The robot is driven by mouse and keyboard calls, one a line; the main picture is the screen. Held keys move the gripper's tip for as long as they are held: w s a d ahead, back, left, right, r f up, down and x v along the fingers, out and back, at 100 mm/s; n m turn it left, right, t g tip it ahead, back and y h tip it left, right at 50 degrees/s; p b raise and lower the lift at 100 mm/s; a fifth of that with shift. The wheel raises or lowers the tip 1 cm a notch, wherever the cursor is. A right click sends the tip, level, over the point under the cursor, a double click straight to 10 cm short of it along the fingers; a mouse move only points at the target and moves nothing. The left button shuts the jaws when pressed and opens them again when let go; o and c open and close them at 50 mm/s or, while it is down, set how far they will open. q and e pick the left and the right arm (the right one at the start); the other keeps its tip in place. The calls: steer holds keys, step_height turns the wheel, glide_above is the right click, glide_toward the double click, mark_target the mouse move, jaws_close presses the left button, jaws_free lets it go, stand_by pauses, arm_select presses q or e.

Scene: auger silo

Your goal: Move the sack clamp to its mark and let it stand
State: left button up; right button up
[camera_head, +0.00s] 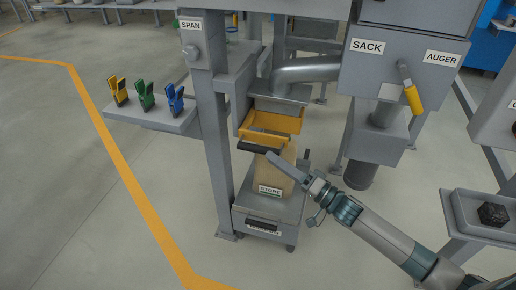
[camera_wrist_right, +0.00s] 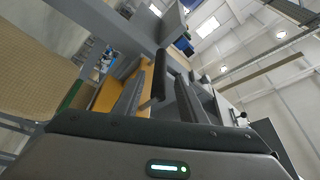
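The sack clamp appears to be the yellow frame (camera_head: 272,121) with a black bar handle (camera_head: 258,148), under the grey spout and just above the tan sack (camera_head: 276,172). A mark for it is not clearly identifiable. My right gripper (camera_head: 276,158) is at the right end of the handle. In the right wrist view, the black handle (camera_wrist_right: 177,72) shows between the two spread fingers of my right gripper (camera_wrist_right: 162,100), with the yellow frame (camera_wrist_right: 105,95) to the left. I cannot tell whether a finger touches the handle. My left gripper is out of view.
Yellow, green and blue clips (camera_head: 146,98) stand on a side shelf. A grey post (camera_head: 212,130) rises left of the sack, which stands on a low grey stand (camera_head: 268,214). A yellow-handled lever (camera_head: 412,97) hangs at right. The floor (camera_head: 60,170) at left is clear.

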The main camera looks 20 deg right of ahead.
mark_target(258, 149)
steer(key=x, duration=0.7)
jaws_close()
